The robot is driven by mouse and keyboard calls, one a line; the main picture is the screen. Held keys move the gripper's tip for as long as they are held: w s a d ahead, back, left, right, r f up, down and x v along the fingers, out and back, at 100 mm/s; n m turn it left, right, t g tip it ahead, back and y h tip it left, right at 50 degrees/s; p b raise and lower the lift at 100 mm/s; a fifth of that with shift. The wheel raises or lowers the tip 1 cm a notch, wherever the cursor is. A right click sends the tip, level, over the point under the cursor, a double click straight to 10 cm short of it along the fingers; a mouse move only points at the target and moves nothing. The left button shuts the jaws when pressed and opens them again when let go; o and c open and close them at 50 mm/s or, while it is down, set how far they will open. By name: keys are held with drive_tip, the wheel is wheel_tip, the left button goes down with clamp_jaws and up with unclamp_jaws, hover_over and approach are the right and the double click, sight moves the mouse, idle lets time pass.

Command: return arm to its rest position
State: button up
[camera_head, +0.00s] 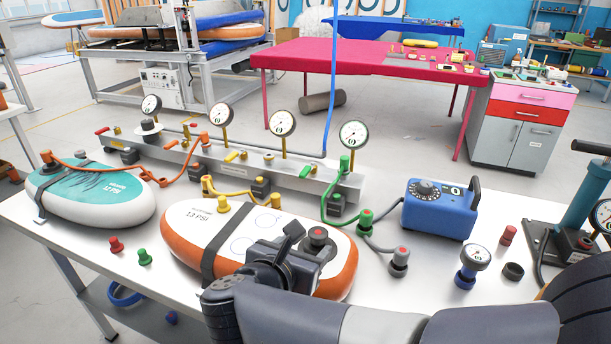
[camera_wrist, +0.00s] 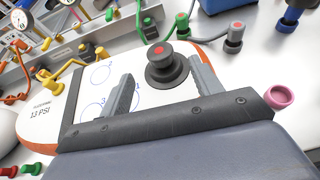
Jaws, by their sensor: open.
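My gripper (camera_head: 292,252) is over the right end of the white and orange board (camera_head: 184,230) marked 13 PSI. In the wrist view its two fingers (camera_wrist: 162,68) are spread apart, with nothing held between them. A black valve cap with a red top (camera_head: 318,237) stands on that board; in the wrist view the cap (camera_wrist: 165,62) appears between and beyond the fingers. I cannot tell how far the fingers are from it. My arm reaches in from the lower right and hides part of the table's front edge.
A teal board (camera_head: 90,192) lies at the left. A gauge manifold (camera_head: 240,165) runs along the back, with hoses. A blue pump box (camera_head: 440,208), loose caps, a blue gauge (camera_head: 473,264) and a hand pump (camera_head: 578,225) occupy the right. Red and green caps stand at the front left.

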sight(316, 235)
drive_tip(key=x, duration=0.9)
drive_tip(key=shift+w+d+f, duration=0.15)
drive_tip(key=shift+w, duration=0.15)
drive_tip(key=shift+w+d, duration=0.1)
drive_tip(key=shift+w, duration=0.1)
drive_tip(key=shift+s+r, duration=0.1)
drive_tip(key=shift+r, duration=0.15)
drive_tip(key=shift+f, duration=0.15)
